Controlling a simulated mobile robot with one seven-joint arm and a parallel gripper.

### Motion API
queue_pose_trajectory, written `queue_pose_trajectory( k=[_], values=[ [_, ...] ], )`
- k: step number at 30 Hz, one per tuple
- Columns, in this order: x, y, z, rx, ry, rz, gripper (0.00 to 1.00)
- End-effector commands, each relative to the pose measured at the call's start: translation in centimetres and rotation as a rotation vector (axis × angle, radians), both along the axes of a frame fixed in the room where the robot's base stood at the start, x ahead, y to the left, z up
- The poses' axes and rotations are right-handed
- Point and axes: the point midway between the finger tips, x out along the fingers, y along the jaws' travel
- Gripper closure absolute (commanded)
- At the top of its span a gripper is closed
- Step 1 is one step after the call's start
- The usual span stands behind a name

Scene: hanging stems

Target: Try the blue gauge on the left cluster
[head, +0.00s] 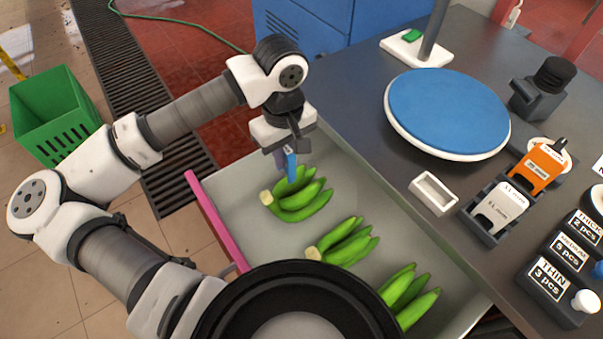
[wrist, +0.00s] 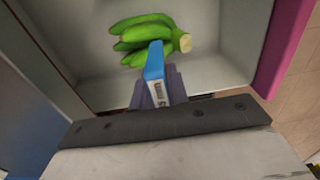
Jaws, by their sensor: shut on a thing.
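My gripper (head: 283,154) is shut on the blue gauge (head: 291,167) and points down over the left cluster (head: 297,196). The left cluster is a bunch of green bananas with a pale cut crown, lying in the grey drawer (head: 235,190). In the wrist view, the blue gauge (wrist: 155,62) stands out from between my gripper's fingers (wrist: 155,90). Its blue end overlaps the left cluster (wrist: 140,36) near the crown. I cannot tell whether it touches a banana. A white label with black print shows on the gauge.
Two more clusters lie in the drawer, the middle one (head: 346,243) and the right one (head: 408,296). The drawer has a pink front edge (head: 215,220). On the dark counter are a blue round plate (head: 447,108), an orange gauge (head: 539,167), a white gauge (head: 501,208) and labelled blocks (head: 558,285).

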Motion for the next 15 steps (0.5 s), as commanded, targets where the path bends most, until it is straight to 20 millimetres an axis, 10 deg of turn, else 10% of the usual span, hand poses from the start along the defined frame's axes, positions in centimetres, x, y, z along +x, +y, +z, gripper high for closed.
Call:
queue_pose_trajectory(
  k=[15],
  values=[
    [-0.7, -3.3, -4.5, -0.010, -0.009, -0.109, 1.00]
  ],
)
